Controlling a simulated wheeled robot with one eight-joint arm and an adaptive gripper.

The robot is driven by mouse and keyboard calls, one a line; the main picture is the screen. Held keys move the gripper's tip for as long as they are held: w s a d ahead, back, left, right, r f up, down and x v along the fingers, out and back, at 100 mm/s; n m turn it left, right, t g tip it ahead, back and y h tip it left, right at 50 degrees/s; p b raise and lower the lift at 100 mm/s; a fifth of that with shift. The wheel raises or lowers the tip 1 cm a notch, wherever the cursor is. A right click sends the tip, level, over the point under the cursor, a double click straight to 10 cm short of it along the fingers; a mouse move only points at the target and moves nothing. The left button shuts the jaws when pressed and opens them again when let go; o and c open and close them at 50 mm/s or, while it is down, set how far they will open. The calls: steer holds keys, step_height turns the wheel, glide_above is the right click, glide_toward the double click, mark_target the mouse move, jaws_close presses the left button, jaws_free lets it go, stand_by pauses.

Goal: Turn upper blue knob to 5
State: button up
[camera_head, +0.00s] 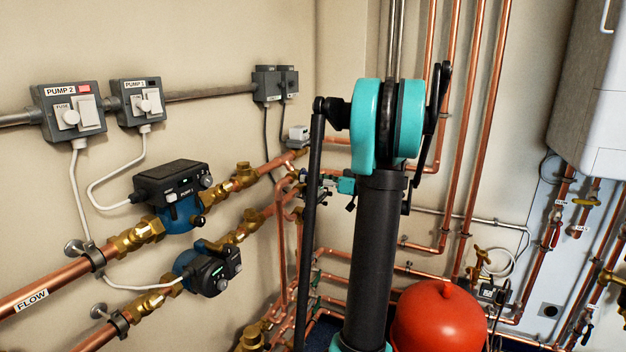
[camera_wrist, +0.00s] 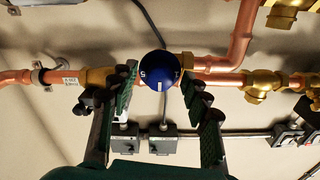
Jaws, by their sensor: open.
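A round blue knob (camera_wrist: 160,66) sits on a copper pipe in the upper middle of the wrist view. A white mark that looks like a 5 shows on its left part, and other small marks are too blurred to read. My gripper (camera_wrist: 160,74) is open, with one dark green finger on each side of the knob. Gaps show between the fingers and the knob, and nothing is held. I cannot tell from these frames whether this is the upper knob. In the head view my arm hides most of the area around my gripper, and I cannot make out the knob there.
Copper pipes (camera_wrist: 220,80) and brass fittings (camera_wrist: 262,84) run close beside the fingers. Grey switch boxes (camera_wrist: 162,140) show below the knob in the wrist view. In the head view, two blue pumps (camera_head: 180,212) stand left and a red tank (camera_head: 440,320) lower right.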

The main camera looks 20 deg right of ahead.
jaws_close()
stand_by(0.4)
steer(key=shift+m, duration=7.9)
